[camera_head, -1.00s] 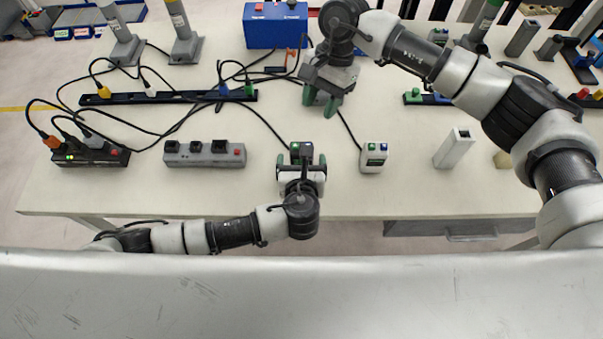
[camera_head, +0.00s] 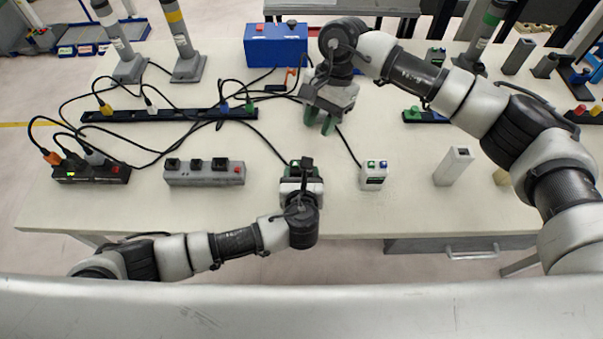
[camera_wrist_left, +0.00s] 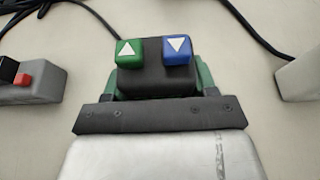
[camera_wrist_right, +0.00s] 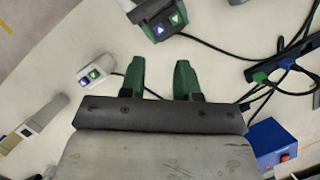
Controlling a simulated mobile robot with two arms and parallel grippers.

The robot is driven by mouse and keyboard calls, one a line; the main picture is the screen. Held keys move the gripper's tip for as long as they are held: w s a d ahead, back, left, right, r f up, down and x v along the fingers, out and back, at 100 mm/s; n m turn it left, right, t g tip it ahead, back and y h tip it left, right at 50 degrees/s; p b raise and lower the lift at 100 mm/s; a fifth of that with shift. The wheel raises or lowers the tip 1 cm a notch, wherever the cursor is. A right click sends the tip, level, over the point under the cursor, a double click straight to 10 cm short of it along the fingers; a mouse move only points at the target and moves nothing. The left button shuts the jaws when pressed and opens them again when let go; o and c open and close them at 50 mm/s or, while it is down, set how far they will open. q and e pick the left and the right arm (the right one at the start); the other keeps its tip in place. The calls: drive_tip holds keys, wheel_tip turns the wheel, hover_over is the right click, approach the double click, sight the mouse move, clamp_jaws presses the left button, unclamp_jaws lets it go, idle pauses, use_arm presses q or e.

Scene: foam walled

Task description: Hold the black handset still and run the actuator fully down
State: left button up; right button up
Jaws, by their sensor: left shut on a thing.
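The black handset (camera_wrist_left: 155,80) has a green up-arrow button (camera_wrist_left: 129,50) and a blue down-arrow button (camera_wrist_left: 177,49). It sits near the bench's front edge, and it also shows at the top of the right wrist view (camera_wrist_right: 160,22). My left gripper (camera_head: 301,176) is shut on the handset, with green fingers on both its sides. My right gripper (camera_head: 319,119) is open and empty above the bench, behind the handset; its two green fingers stand apart in the right wrist view (camera_wrist_right: 160,68). Upright posts with a white band (camera_head: 118,40) and a yellow band (camera_head: 182,42) stand at the back left; I cannot tell which is the actuator.
A white handset (camera_head: 373,175) stands right of the black one. A grey socket strip (camera_head: 204,173) and a black strip (camera_head: 91,171) lie left. Cables cross the left bench. A blue box (camera_head: 275,46) stands at the back. A green-banded post (camera_head: 487,35) is behind my right arm.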

clamp_jaws()
idle(1.4)
